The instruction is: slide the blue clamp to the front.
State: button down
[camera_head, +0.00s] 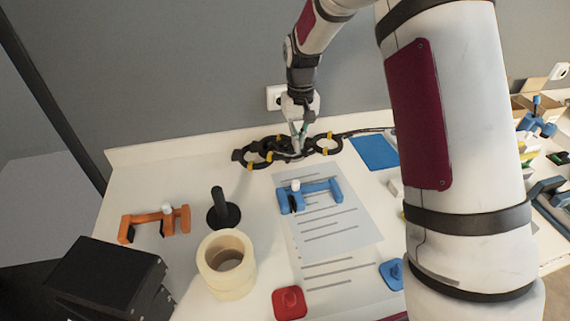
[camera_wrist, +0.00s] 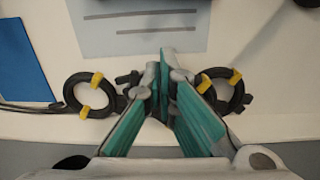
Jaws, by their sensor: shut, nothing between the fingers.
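The blue clamp (camera_head: 322,188) lies on the printed paper sheet (camera_head: 345,228) near the middle of the table in the head view, its white knob up. My gripper (camera_head: 298,150) is shut and empty. It points down behind the clamp, on the wall side, low over the coiled black cable, and is apart from the clamp. In the wrist view my gripper (camera_wrist: 165,62) shows its teal fingers together between two cable loops. The clamp does not show there; only part of the sheet (camera_wrist: 140,42) does.
The black cable with yellow ties (camera_head: 262,152) lies along the wall. An orange clamp (camera_head: 155,221), a black upright holder (camera_head: 223,212) and a tape roll (camera_head: 226,264) stand left. A red piece (camera_head: 289,302) and a blue piece (camera_head: 392,274) lie in front. A blue card (camera_head: 374,152) lies behind right.

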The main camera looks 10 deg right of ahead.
aim_at(296, 174)
notch_tip(296, 174, down, 11)
jog(key=shift+w+a+r+b, duration=0.1)
jog(key=shift+r+b, duration=0.1)
jog(key=shift+b, duration=0.15)
jog(key=s, duration=0.2)
jog(key=shift+s+r, duration=0.3)
jog(key=shift+s, duration=0.7)
jog(key=shift+p, duration=0.3)
